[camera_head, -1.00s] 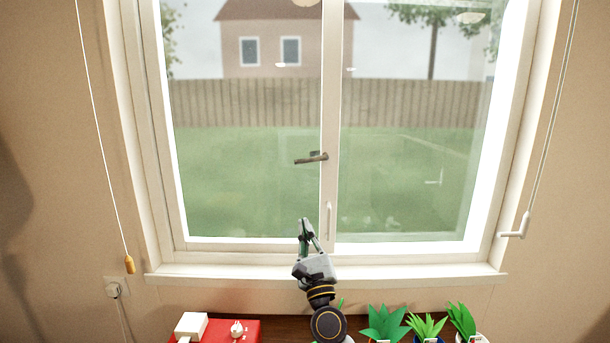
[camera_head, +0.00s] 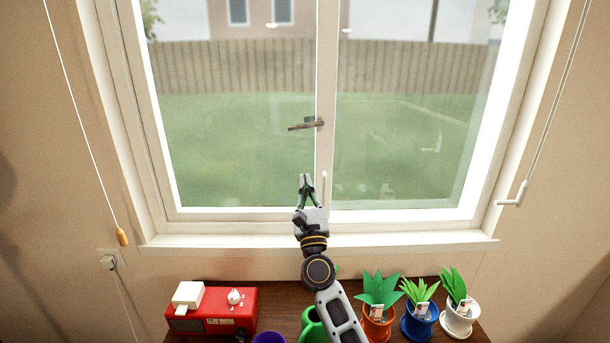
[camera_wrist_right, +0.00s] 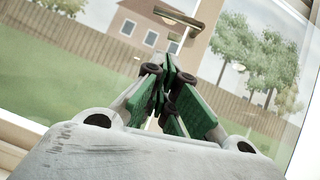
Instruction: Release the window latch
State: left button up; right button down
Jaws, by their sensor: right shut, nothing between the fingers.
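The window latch (camera_head: 306,124) is a dark bronze lever on the white centre frame of the window (camera_head: 326,90). Its handle points left and lies nearly level. In the right wrist view the latch (camera_wrist_right: 179,18) shows near the top, beyond the fingertips. My right gripper (camera_head: 305,178) is shut and empty, with green finger pads, pointing up. It appears below the latch in the head view, apart from it. In the right wrist view the shut fingers (camera_wrist_right: 170,85) are in the middle. My left gripper is not in view.
A white sill (camera_head: 390,241) runs below the window. On the dark wooden top (camera_head: 280,290) stand a red box-like appliance (camera_head: 215,315), a green container (camera_head: 313,325) and potted plants (camera_head: 420,320). Cords hang at both sides, the left one with an orange pull (camera_head: 122,237).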

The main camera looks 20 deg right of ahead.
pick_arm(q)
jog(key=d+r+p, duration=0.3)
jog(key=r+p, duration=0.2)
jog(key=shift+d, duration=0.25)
pick_arm(e)
jog(key=x, duration=0.4)
jog(key=s+r+x, duration=0.1)
jog(key=x, duration=0.3)
jog(key=r+x, duration=0.1)
jog(key=x, duration=0.3)
jog(key=shift+s+a+r, duration=0.15)
jog(key=shift+a+r, duration=0.1)
jog(key=shift+a, duration=0.1)
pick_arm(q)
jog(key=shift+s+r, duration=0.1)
